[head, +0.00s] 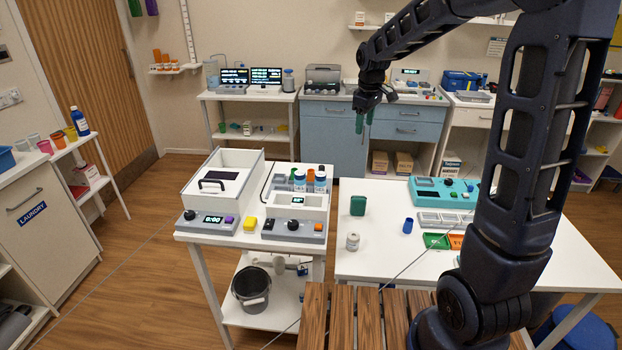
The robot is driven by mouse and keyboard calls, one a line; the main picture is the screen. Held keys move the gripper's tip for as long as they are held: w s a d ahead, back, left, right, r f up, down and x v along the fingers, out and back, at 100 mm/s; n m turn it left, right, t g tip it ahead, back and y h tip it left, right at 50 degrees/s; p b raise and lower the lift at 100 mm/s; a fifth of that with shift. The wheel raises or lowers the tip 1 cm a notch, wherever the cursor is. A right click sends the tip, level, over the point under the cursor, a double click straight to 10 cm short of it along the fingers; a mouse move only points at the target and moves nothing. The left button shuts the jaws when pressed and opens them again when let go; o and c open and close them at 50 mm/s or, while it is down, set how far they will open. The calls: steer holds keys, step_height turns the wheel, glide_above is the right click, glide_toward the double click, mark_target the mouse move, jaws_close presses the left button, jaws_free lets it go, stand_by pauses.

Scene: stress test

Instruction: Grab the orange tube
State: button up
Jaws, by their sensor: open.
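I cannot pick out a clear orange tube on the tables. My arm hides part of the right table.
A left cart (214,239) carries lab devices and bottles. The right table's front left is clear.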

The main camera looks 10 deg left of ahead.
steer(key=w+a+f+n+g, duration=0.1)
steer(key=w+a+f+n, duration=0.15)
steer(key=a+f, duration=0.2)
steer(key=w+a+f+n, duration=0.1)
steer(key=w+a+f, duration=0.2)
steer(key=a, duration=0.2)
steer(key=n, duration=0.3)
glide_toward(311, 172)
steer(key=w, duration=0.2)
steer(key=shift+m+g, duration=0.25)
steer(key=shift+g, duration=0.05)
steer(key=f, duration=1)
steer(key=shift+s+a+f, duration=0.15)
steer(key=shift+a+f, duration=0.1)
steer(key=shift+f, duration=0.1)
steer(key=c, duration=1)
